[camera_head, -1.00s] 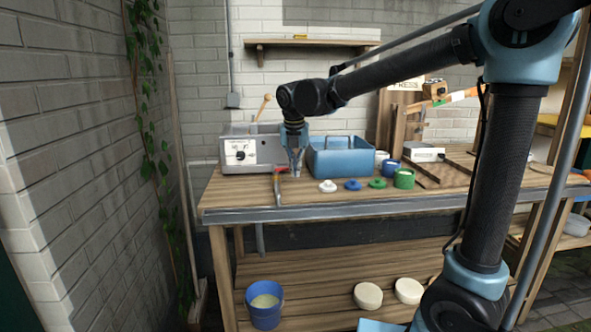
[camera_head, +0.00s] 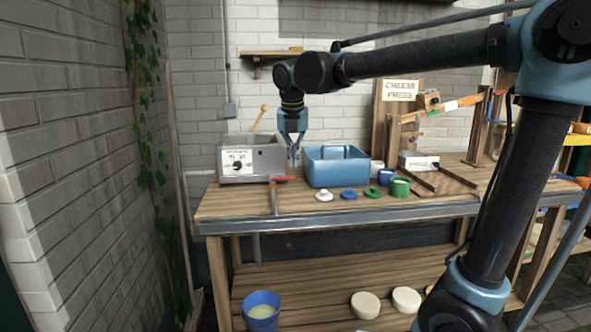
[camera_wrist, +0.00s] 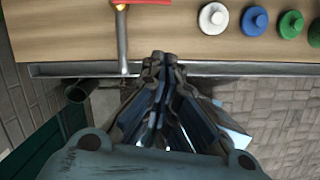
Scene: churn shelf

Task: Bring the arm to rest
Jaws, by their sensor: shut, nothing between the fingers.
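My gripper (camera_head: 294,160) hangs from the raised arm, pointing down, between the grey box with a dial (camera_head: 252,159) and the blue bin (camera_head: 337,166) in the head view. Its fingers are closed together and empty. In the wrist view my gripper (camera_wrist: 163,58) shows its fingertips together near the table's front edge.
White (camera_head: 324,195), blue (camera_head: 349,193) and green (camera_head: 372,192) lids lie in front of the bin. A green cup (camera_head: 400,187) and others stand to their right. A blue bucket (camera_head: 262,312) and two pale rounds (camera_head: 365,305) are on the lower shelf. A wall shelf (camera_head: 270,54) is above.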

